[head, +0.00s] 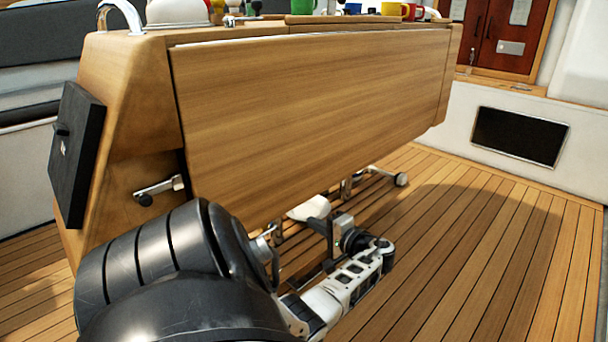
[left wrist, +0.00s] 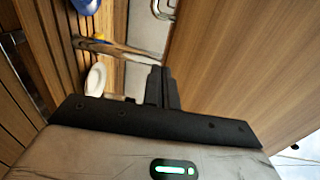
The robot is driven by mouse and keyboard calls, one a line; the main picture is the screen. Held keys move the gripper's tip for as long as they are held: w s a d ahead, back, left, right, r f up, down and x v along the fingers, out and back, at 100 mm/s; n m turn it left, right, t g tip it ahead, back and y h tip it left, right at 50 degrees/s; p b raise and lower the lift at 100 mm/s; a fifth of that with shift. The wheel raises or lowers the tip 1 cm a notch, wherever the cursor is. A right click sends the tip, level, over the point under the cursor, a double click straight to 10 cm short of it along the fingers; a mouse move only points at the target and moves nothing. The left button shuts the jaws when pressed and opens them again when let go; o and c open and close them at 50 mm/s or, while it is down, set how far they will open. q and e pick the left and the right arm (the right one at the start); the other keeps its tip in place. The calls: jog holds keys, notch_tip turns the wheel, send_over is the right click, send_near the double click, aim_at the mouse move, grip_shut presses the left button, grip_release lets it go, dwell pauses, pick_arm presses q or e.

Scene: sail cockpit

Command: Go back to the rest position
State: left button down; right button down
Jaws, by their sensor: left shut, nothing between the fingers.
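My left gripper (head: 318,224) is low beside the wooden cockpit table (head: 300,110), near the lower edge of its hanging leaf. In the left wrist view its two dark fingers (left wrist: 161,88) are together with nothing between them. The table leaf (left wrist: 245,70) fills the right of that view, close to the fingers. My left arm reaches in from the bottom left of the head view, with its forearm low over the deck. My right gripper is not in view.
Several cups, including a yellow mug (head: 391,9), stand on the tabletop. A white object (left wrist: 96,80) and a blue object (left wrist: 84,5) show low by the slatted deck. Metal footrests (head: 400,180) stick out below the table. The teak deck (head: 480,250) to the right is clear.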

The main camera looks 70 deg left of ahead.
pick_arm(q)
jog(key=f+p+v, duration=0.1)
jog(key=v, duration=0.7)
jog(key=shift+d, duration=0.2)
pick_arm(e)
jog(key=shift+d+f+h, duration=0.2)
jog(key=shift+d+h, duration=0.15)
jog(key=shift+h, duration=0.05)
pick_arm(q)
jog(key=shift+w+r, duration=0.1)
